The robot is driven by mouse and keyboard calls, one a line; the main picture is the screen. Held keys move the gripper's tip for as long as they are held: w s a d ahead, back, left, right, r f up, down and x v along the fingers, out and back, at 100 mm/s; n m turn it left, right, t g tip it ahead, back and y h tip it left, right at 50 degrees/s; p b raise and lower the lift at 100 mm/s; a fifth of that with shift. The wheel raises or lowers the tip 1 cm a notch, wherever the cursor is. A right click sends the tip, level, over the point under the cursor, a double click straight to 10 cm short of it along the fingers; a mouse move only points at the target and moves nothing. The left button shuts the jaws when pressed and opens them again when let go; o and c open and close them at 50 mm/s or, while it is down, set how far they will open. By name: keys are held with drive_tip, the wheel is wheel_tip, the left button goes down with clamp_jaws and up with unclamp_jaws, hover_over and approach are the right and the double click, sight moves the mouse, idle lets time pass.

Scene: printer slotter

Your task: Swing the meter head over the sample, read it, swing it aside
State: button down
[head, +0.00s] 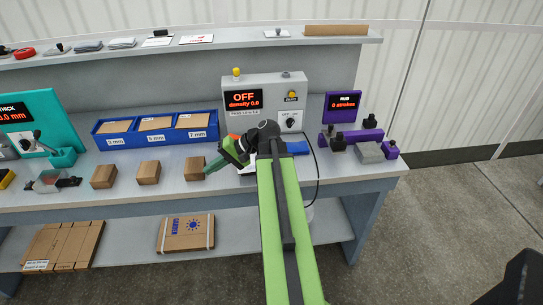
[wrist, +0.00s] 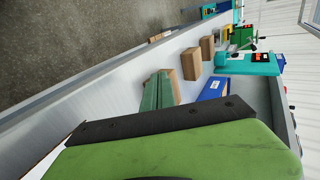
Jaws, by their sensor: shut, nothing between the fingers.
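The grey meter box (head: 264,95) stands at the back of the bench in the head view. Its display reads OFF and density 0.0, and it has a knob and a yellow button. My arm hides the area in front of it. A white piece (head: 247,169) and a blue piece (head: 298,148) show on either side of my arm; I cannot tell which is the sample or the meter head. My gripper (head: 212,166) is shut and empty, pointing left, close to the right one of the brown blocks (head: 194,168). Its green fingers (wrist: 158,91) show in the wrist view.
A blue bin (head: 157,127) with thickness labels stands behind the brown blocks. A teal gauge (head: 63,157) is at left and a purple puncher (head: 357,137) at right. A shelf (head: 190,44) runs above. Cartons (head: 186,233) lie below. Bench is clear along its front edge.

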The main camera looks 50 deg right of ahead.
drive_tip(key=s+d+m+t+b, duration=0.1)
drive_tip(key=s+d+t, duration=0.1)
drive_tip(key=d, duration=0.3)
drive_tip(key=s+d+m+t+b, duration=0.1)
drive_tip(key=s+d+t+b, duration=0.1)
drive_tip(key=d, duration=0.3)
drive_tip(key=s+d+m+t+b, duration=0.1)
drive_tip(key=s+d+t+b, duration=0.1)
drive_tip(key=d, duration=0.3)
drive_tip(key=shift+d+r+h, duration=0.15)
drive_tip(key=shift+r+h, duration=0.15)
drive_tip(key=shift+r, duration=0.1)
drive_tip(key=s+d+r+m+t+h+b, duration=0.2)
drive_tip(key=s+d+m+t+h+b, duration=0.15)
drive_tip(key=s+d, duration=0.7)
drive_tip(key=x, duration=1)
drive_tip(key=shift+r+y+p, duration=0.3)
drive_tip(key=shift+r+y, duration=0.15)
drive_tip(key=shift+w+t, duration=0.15)
drive_tip(key=shift+t, duration=0.1)
